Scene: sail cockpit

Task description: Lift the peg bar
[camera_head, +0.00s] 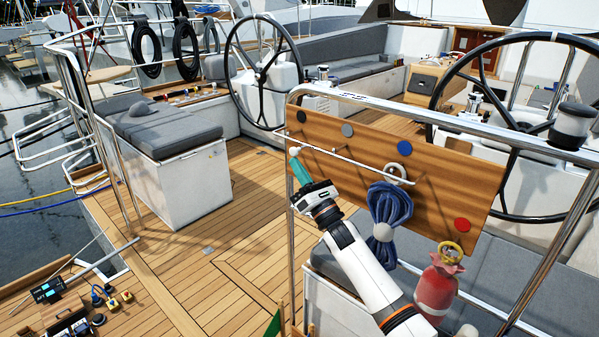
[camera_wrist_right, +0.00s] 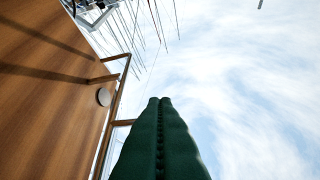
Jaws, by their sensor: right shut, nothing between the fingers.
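The peg bar (camera_head: 345,159) is a thin pale metal rod along the front of a wooden board (camera_head: 340,138). A white knob (camera_head: 295,151) shows at its left end. My right gripper (camera_head: 298,165), with green fingers, is shut and empty near that left end; whether it touches the bar I cannot tell. In the right wrist view the shut green fingers (camera_wrist_right: 160,105) point up at the sky, with a thin bar (camera_wrist_right: 117,90) and the wooden board (camera_wrist_right: 45,90) to their left. My left gripper is not in view.
A blue rope coil (camera_head: 389,210) hangs below a white ring (camera_head: 396,172) at the board. A red bag (camera_head: 437,287) with a yellow ring hangs at lower right. A steel rail (camera_head: 430,113) frames the board. Coloured discs, one red (camera_head: 462,225), dot it. Open deck (camera_head: 235,215) lies left.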

